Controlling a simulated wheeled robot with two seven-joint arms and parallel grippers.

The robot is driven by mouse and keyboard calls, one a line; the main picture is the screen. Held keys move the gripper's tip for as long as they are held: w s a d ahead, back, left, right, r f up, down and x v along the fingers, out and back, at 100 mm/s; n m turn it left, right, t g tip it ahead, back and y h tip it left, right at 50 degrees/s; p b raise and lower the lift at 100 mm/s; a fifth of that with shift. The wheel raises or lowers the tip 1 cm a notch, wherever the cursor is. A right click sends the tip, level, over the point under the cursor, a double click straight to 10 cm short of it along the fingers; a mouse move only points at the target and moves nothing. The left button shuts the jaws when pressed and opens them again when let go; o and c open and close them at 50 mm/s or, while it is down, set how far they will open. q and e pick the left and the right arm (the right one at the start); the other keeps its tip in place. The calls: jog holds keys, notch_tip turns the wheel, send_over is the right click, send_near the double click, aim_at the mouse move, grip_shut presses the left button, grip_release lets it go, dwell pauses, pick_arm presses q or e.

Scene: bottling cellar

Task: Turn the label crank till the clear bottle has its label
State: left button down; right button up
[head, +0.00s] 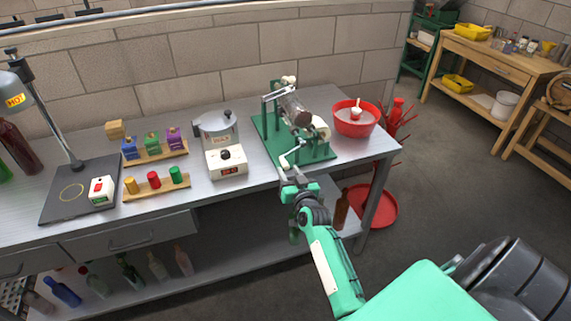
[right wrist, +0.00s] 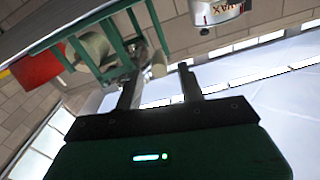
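The label machine stands on a green base (head: 267,143) at the right part of the steel bench. The clear bottle (head: 292,106) lies tilted in its frame; I cannot make out a label on it. The pale label roll (head: 320,128) sits at its right. The crank (head: 292,152) is at the front, its knob low and to the left. My right gripper (head: 287,170) is just in front of the knob. In the right wrist view my right gripper (right wrist: 159,70) has its fingers apart, with the pale crank knob (right wrist: 159,65) showing between their tips. My left gripper is out of view.
A red paste bowl (head: 356,120) with a brush stands right of the machine. The wax pot (head: 222,135) with its control box stands left of it, with coloured blocks (head: 152,147) on wooden racks beyond. A red bottle tree (head: 393,125) stands off the bench's right end.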

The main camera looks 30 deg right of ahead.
jog(key=shift+x, duration=1.9)
grip_shut()
